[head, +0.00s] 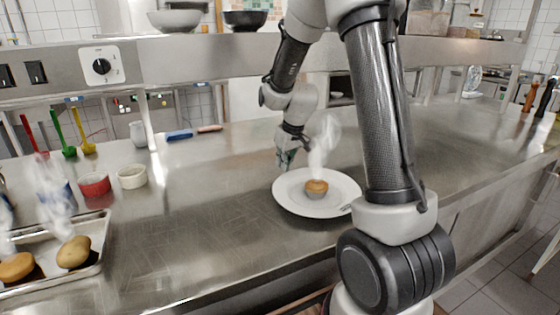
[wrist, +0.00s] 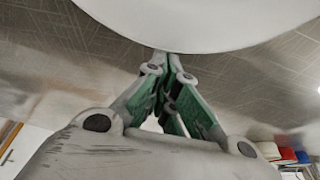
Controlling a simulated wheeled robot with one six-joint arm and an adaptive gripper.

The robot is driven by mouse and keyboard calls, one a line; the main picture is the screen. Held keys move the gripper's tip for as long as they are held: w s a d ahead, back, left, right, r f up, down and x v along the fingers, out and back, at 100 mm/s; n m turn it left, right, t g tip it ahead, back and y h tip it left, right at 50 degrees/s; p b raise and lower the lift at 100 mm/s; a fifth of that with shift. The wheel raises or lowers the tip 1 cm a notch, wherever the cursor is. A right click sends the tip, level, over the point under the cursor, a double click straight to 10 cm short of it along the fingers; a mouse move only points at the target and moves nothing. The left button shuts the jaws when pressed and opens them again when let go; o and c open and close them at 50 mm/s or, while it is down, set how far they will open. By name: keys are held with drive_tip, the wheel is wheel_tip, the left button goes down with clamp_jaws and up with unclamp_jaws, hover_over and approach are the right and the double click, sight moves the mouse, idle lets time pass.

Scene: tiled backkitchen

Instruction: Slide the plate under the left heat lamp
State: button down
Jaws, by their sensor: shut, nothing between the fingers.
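A white plate (head: 290,199) lies on the steel counter (head: 190,225), right of centre in the head view. A small brown muffin-like item (head: 316,187) sits on it, steaming. My gripper (head: 286,163) is low over the counter at the plate's far left edge. In the wrist view the plate (wrist: 205,22) fills the top, and my gripper's green-sided fingers (wrist: 164,62) are closed together with nothing between them. Their tips are close to the rim; I cannot tell whether they touch. I cannot make out a heat lamp in either view.
A metal tray (head: 104,240) with steaming round foods is at front left. A red ramekin (head: 94,184) and a white ramekin (head: 131,177) stand behind it. A steel overshelf with a dial (head: 101,66) spans the back. The counter left of the plate is clear.

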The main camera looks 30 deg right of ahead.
drive_tip(key=a+v, duration=0.1)
drive_tip(key=v, duration=1.1)
drive_tip(key=s+r+m, duration=0.1)
drive_tip(key=s+r, duration=0.1)
drive_tip(key=s, duration=1.1)
drive_tip(key=s+r, duration=0.3)
drive_tip(key=s, duration=1)
drive_tip(key=shift+s+r+m+t+h, duration=0.2)
drive_tip(key=shift+s+m+t+h, duration=0.1)
drive_tip(key=shift+s+m, duration=0.1)
